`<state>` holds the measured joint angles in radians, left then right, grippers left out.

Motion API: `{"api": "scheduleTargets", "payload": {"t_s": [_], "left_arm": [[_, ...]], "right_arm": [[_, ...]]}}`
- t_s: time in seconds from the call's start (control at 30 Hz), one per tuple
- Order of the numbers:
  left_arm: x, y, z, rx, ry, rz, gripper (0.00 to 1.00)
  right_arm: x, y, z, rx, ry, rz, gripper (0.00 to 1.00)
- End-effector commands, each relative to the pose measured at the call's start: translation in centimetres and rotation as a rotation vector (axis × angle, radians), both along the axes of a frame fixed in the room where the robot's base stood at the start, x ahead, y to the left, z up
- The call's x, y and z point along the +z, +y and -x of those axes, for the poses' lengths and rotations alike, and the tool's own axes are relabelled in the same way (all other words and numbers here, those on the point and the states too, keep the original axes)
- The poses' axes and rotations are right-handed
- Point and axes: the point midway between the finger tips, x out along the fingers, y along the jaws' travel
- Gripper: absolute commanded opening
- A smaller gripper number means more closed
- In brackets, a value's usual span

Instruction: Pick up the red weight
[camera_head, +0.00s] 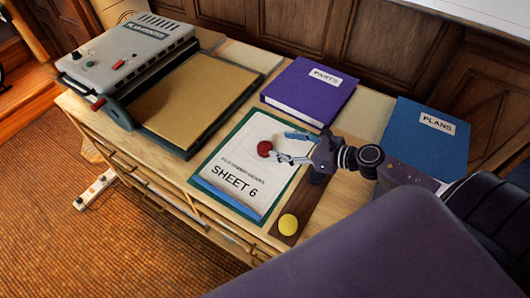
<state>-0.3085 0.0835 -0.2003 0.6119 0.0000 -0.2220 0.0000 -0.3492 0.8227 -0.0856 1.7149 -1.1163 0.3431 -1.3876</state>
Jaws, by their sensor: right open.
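The red weight (264,148) is a small round piece on the upper part of the sheet marked "SHEET 6" (238,172). My right gripper (279,147) reaches in from the right, low over the sheet. It is open and empty, with its fingers pointing left toward the red weight. The lower fingertip is very close to the weight's right side; I cannot tell whether it touches. My left gripper is not in view.
A yellow round piece (288,224) sits on a dark strip near the table's front edge. A purple "PARTS" binder (305,95) and a blue "PLANS" binder (425,140) lie behind. A grey "PLAN COMBER" machine (130,62) stands at the left.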

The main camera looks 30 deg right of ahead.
Motion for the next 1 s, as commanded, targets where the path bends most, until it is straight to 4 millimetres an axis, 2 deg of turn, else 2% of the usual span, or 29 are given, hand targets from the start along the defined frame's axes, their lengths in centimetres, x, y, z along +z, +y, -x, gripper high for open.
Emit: {"api": "scheduleTargets", "payload": {"t_s": [0.03, 0.17, 0.43, 0.63, 1.0], "left_arm": [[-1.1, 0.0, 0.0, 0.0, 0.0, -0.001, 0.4], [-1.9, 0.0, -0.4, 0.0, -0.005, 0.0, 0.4], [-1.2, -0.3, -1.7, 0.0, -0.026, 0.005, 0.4], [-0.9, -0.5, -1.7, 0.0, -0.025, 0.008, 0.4], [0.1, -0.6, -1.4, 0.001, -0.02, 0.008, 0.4]], "right_arm": [[-1.1, 0.0, 0.0, 0.0, 0.0, 0.0, 0.57], [-2.0, 0.0, -0.1, -0.001, -0.001, 0.0, 0.57], [-2.6, 1.0, -1.7, -0.002, -0.002, -0.001, 0.57], [-3.2, 1.7, -2.5, -0.002, -0.001, -0.002, 0.57], [-5.3, 3.9, -5.6, -0.001, -0.001, -0.001, 0.57]]}}
